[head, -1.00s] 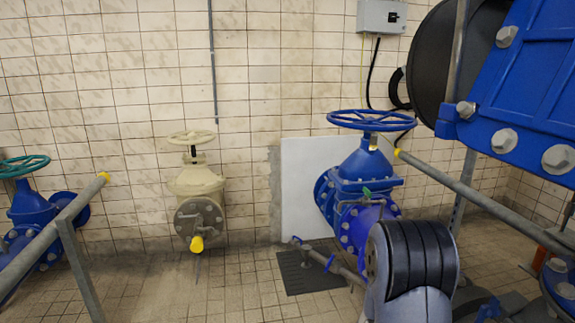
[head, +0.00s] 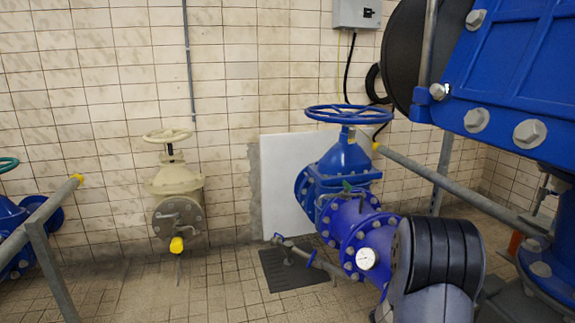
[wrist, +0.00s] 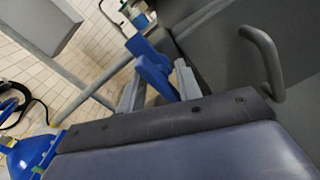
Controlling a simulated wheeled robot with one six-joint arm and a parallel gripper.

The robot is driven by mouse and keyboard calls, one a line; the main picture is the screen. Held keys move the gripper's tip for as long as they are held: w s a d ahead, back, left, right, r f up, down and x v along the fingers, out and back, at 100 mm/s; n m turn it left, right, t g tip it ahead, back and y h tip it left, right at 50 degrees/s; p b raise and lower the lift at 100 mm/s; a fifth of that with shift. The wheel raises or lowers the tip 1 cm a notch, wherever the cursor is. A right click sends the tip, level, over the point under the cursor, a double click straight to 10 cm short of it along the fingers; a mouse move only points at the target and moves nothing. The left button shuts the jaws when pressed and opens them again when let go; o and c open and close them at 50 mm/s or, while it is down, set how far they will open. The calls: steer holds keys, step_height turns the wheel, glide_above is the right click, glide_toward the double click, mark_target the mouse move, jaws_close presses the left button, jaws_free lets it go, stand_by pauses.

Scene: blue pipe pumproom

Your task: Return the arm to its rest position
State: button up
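My arm shows in the head view as a rounded grey and black link (head: 437,262) at the lower right, in front of the blue pipework. My gripper is outside the head view. In the wrist view my gripper (wrist: 160,90) has two grey fingers standing apart. A blue angular piece (wrist: 152,65) shows between and beyond them; no clear contact with the fingers shows. A grey surface with a curved handle (wrist: 268,62) lies close on the right of the gripper.
A blue valve with a handwheel (head: 350,114) and a pipe with a gauge (head: 366,258) stand close behind my arm. A large blue flanged housing (head: 525,85) overhangs at upper right. A cream valve (head: 175,180) is by the wall. Grey railings (head: 52,262) stand left. Floor at centre left is clear.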

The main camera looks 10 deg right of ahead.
steer(key=shift+m, duration=1.1)
